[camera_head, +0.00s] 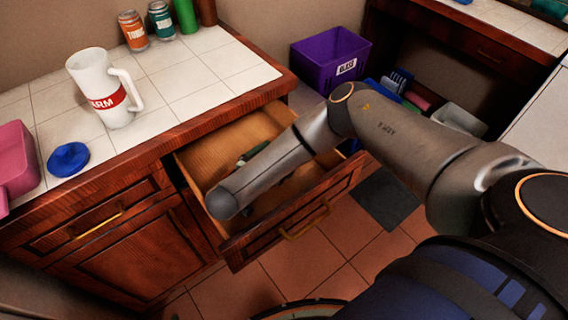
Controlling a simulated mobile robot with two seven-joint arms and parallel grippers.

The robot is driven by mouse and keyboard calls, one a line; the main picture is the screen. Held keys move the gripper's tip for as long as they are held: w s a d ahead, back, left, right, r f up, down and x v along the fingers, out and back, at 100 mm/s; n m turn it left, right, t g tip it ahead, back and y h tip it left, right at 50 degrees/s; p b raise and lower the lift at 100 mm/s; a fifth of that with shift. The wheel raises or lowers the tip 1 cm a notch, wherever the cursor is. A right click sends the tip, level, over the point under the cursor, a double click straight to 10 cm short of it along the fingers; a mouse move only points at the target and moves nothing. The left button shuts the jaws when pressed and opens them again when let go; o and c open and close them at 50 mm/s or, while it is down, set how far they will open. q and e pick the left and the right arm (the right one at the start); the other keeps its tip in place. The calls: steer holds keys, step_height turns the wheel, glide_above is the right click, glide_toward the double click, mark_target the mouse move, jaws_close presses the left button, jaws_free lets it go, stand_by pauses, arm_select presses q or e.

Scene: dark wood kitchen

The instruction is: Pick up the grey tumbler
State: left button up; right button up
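I cannot make out a grey tumbler in the head view. The open wooden drawer (209,158) below the counter holds some small dark and greenish items (252,153), mostly hidden behind my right arm. That arm comes in from the right and bends down over the drawer. Its gripper does not show; the forearm hides what is beneath it. My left gripper is not in view. A large white mug (92,76) with a red band and a handle stands upright on the tiled counter.
A pink container (14,160) and a blue round object (68,159) sit at the counter's left. Two cans, one orange (133,31) and one teal (161,22), stand at its back. A purple bin (325,58) is beyond the drawer. The front counter edge has free room.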

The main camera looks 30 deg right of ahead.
steer(key=shift+w+d+f, duration=0.15)
steer(key=shift+d+f, duration=0.1)
steer(key=shift+d, duration=0.25)
steer(key=shift+w+d+f+b, duration=0.15)
steer(key=shift+d+f+b, duration=0.05)
steer(key=shift+b, duration=0.3)
steer(key=shift+b+x, duration=0.9)
steer(key=shift+b, duration=0.05)
steer(key=shift+x, duration=1.05)
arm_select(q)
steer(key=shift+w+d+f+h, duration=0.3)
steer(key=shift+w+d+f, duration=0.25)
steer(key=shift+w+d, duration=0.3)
arm_select(e)
steer(key=shift+w+d+r, duration=0.1)
steer(key=shift+d, duration=0.05)
steer(key=shift+c, duration=0.2)
steer(key=c, duration=0.8)
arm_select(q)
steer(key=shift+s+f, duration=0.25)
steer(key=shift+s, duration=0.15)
arm_select(e)
steer(key=shift+c, duration=1.3)
